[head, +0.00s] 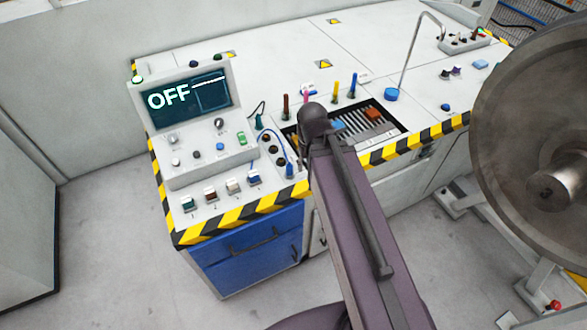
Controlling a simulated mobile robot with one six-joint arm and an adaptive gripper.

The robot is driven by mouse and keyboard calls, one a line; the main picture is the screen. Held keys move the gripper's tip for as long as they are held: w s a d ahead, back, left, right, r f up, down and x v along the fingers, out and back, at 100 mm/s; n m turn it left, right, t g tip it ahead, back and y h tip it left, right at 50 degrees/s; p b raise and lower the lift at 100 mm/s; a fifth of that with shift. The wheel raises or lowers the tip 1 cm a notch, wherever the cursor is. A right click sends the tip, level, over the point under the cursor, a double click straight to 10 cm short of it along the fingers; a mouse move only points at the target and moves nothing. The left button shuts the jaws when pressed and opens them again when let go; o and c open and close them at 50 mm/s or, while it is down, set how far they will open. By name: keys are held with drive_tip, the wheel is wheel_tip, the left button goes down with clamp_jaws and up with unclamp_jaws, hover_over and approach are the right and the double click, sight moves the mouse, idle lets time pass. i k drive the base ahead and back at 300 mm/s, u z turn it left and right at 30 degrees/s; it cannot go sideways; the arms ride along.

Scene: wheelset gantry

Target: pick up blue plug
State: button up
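A small blue plug (289,170) stands at the right end of the control panel on the workbench, with a thin blue cable running up from it. It looks upright, beside dark round sockets (280,161). My arm (350,225) rises from the bottom of the head view to a dark rounded joint just right of the plug. My gripper does not show; it may be hidden behind the arm. Whether it holds anything cannot be seen.
A console with an "OFF" screen (189,98) stands left of the plug. Several coloured upright handles (336,88) stand behind a slotted tray (385,132). A blue round knob (391,94) and thin bent rod (409,60) stand farther right. A large metal wheel (540,120) fills the right side.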

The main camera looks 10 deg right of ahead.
sight(289, 167)
drive_tip(key=z, duration=0.4)
drive_tip(key=k, duration=1.5)
drive_tip(key=u, duration=0.3)
drive_tip(key=i, duration=1)
